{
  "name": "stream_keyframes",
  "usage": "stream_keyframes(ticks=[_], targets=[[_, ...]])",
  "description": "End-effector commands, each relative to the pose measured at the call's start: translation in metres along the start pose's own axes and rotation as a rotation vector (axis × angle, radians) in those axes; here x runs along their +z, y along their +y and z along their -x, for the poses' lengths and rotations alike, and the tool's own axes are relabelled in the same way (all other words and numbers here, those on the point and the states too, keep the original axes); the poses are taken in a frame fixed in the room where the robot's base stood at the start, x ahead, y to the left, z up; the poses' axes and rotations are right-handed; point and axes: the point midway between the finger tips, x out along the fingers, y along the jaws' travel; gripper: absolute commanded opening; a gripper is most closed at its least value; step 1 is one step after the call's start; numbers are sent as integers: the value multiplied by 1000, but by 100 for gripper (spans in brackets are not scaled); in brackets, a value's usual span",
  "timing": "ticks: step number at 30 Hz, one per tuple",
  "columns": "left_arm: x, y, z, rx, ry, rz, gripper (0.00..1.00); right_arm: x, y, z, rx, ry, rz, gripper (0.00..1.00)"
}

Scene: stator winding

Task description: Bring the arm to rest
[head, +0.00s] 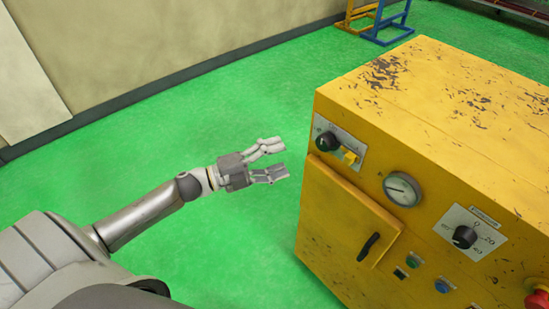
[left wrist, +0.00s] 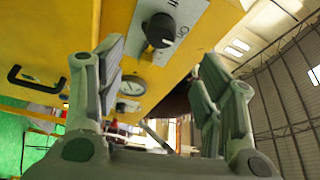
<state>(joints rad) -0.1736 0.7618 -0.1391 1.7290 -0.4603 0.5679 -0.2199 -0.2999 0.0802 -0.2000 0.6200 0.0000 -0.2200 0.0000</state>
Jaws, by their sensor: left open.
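My left arm (head: 150,212) reaches in from the left in the head view. Its gripper (head: 278,160) is open and empty, held in the air to the left of the yellow machine (head: 440,110), apart from it. In the left wrist view the two fingers of the gripper (left wrist: 160,105) stand apart with nothing between them. The machine's black rotary knob (left wrist: 160,30) shows beyond the fingertips there. In the head view this knob (head: 327,141) is on the upper left of the machine's front, beside a yellow switch (head: 350,157). My right gripper is not in view.
The machine's front carries a gauge (head: 402,189), a dial (head: 464,237), a door with a black handle (head: 368,246) and several buttons. A wall (head: 170,45) runs along the back left. Blue and yellow stands (head: 385,22) are at the back. The green floor (head: 225,110) around the gripper is clear.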

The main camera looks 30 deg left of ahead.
Motion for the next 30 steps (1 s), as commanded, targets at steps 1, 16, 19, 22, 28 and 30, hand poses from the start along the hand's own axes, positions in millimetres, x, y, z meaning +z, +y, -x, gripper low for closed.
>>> stream_keyframes(ticks=[1,16,19,22,28,30], targets=[[0,0,2,0,0,0,62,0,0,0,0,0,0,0],[0,0,4,-1,0,0,62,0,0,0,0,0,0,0],[3,3,5,1,-13,11,62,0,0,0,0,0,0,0],[20,24,11,11,-83,73,62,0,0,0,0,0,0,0],[80,132,53,70,-407,356,62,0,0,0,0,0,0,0],[91,180,76,102,-532,466,62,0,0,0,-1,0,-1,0]])
